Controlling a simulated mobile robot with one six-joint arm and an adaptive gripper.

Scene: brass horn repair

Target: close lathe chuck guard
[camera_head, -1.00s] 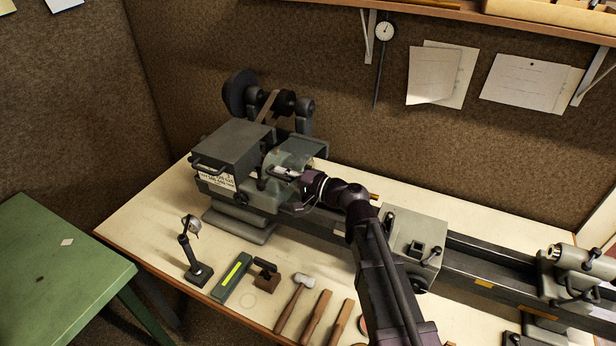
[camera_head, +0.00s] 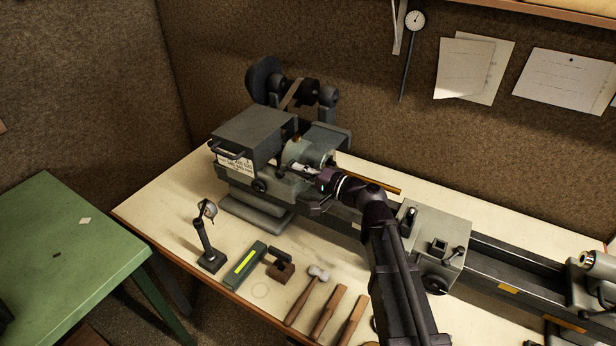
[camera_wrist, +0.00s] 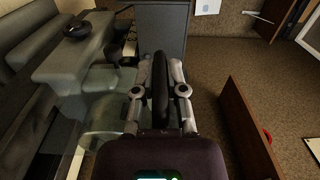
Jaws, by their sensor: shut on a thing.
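The lathe (camera_head: 255,145) stands on the bench with its grey headstock at the left. The chuck guard shows in the wrist view as a clear curved cover (camera_wrist: 103,115) left of my fingers. In the head view the guard area (camera_head: 303,150) is partly hidden by my gripper. My gripper (camera_head: 312,170) is at the front right of the guard area. In the wrist view my gripper (camera_wrist: 160,92) has its two fingers on either side of a dark upright handle (camera_wrist: 159,70) and is shut on it. The guard's exact angle is hard to tell.
A brass-coloured rod (camera_head: 370,184) lies behind my wrist. The lathe carriage (camera_head: 438,245) is to the right. A green table (camera_head: 60,240) stands at the left.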

